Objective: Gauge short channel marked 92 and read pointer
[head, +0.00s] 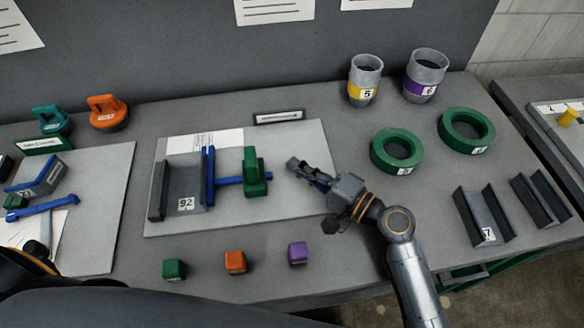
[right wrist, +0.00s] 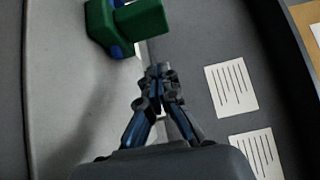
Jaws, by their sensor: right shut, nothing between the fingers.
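The short grey channel marked 92 (head: 183,187) lies on a light grey mat (head: 290,205), open side up. A blue gauge (head: 210,180) has an upright bar at the channel's right wall; I cannot tell whether they touch. Its rod runs right to a green block (head: 255,172). No pointer reading can be made out. My right gripper (head: 293,163) is shut and empty over the mat, right of the green block and apart from it. In the right wrist view the gripper (right wrist: 158,72) is shut below the green block (right wrist: 138,18). My left gripper does not show.
Green, orange and purple cubes (head: 235,262) lie along the front. Two green rings (head: 397,151), cups marked 5 (head: 364,82) and 6, and more channels (head: 484,217) stand right. A second mat (head: 105,190) with a blue tool is at left.

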